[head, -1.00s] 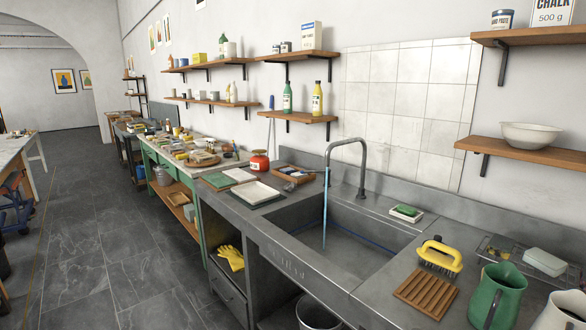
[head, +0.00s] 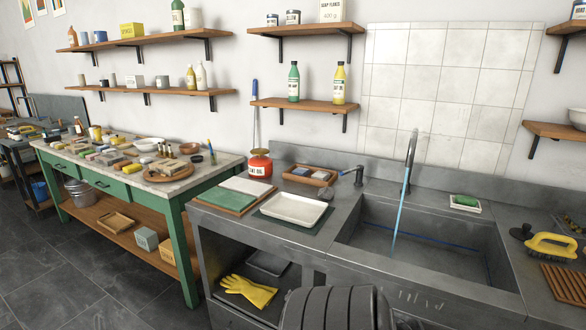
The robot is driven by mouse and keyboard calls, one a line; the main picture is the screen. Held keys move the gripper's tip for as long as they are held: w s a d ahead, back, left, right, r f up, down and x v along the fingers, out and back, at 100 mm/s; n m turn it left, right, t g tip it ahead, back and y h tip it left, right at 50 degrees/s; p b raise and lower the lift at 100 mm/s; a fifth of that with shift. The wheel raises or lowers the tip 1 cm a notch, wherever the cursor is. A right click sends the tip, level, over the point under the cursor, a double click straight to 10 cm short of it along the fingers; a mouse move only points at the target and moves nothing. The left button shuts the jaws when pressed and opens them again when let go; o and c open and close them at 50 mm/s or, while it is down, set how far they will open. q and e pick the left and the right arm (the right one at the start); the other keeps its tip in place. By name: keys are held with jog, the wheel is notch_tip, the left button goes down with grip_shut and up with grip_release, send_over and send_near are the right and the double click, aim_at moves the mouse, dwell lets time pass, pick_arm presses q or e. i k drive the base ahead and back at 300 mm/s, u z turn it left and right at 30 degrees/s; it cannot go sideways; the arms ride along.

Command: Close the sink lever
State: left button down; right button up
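The sink lever (head: 358,176) is a short dark post with a thin handle reaching left to a blue tip. It stands on the counter behind the sink's left rear corner. The grey curved tap (head: 411,160) rises behind the sink to its right. A light blue stream of water (head: 400,220) runs from the tap into the grey metal sink (head: 440,262). Neither of my grippers shows in the head view. A dark ribbed part of my own body fills the bottom middle and hides part of the counter's front.
A white tray (head: 293,208), a wooden tray (head: 309,174) and a red pot (head: 259,164) stand on the counter left of the sink. A yellow brush (head: 551,245) lies at the right. Wall shelves hang above. Dark floor is clear at lower left.

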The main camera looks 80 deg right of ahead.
aim_at(360, 167)
jog(key=i, duration=0.55)
jog(key=z, duration=2.45)
